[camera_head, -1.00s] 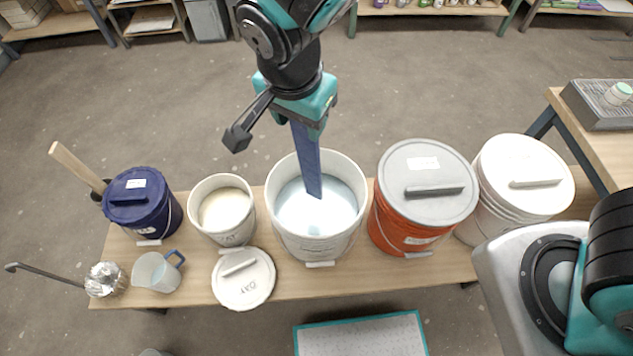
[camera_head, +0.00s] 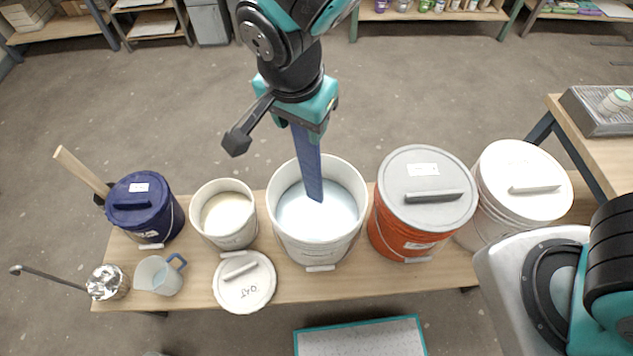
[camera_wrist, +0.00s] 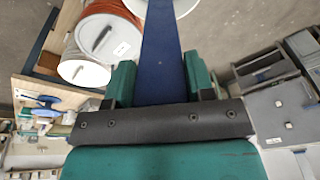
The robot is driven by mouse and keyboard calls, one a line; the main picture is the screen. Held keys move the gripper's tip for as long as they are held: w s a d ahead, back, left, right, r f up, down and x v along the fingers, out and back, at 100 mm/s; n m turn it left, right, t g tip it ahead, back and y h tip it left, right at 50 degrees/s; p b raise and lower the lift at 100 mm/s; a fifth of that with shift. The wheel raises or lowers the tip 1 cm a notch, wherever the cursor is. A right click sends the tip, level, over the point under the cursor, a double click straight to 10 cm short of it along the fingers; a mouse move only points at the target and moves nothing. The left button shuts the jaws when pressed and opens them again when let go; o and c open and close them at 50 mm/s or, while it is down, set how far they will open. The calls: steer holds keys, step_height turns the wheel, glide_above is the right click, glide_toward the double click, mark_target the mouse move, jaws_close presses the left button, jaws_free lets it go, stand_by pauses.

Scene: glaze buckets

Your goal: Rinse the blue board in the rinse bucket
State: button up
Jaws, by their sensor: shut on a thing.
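The blue board (camera_head: 309,168) is a long, narrow dark blue strip. It hangs almost upright from my gripper (camera_head: 303,122). Its lower end is at or in the pale liquid of the open white bucket (camera_head: 329,247) in the middle of the bench; how deep it reaches is hard to tell. In the wrist view my gripper (camera_wrist: 160,85) is shut on the upper end of the board (camera_wrist: 161,55), with a green finger on each side. The far end of the board points toward the white bucket rim (camera_wrist: 184,6).
An open cream-filled bucket (camera_head: 240,238) stands left of it, a lidded orange bucket (camera_head: 392,236) right, and a lidded white bucket (camera_head: 520,165) beyond. A lidded navy bucket (camera_head: 143,222), a jug (camera_head: 150,275) and a loose lid (camera_head: 245,290) occupy the bench's left (camera_head: 200,294).

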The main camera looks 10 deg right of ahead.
steer(key=p+v, duration=0.2)
steer(key=v, duration=0.1)
steer(key=w+p+v, duration=0.1)
steer(key=p+v, duration=0.1)
steer(key=shift+d+r, duration=0.15)
stand_by(0.6)
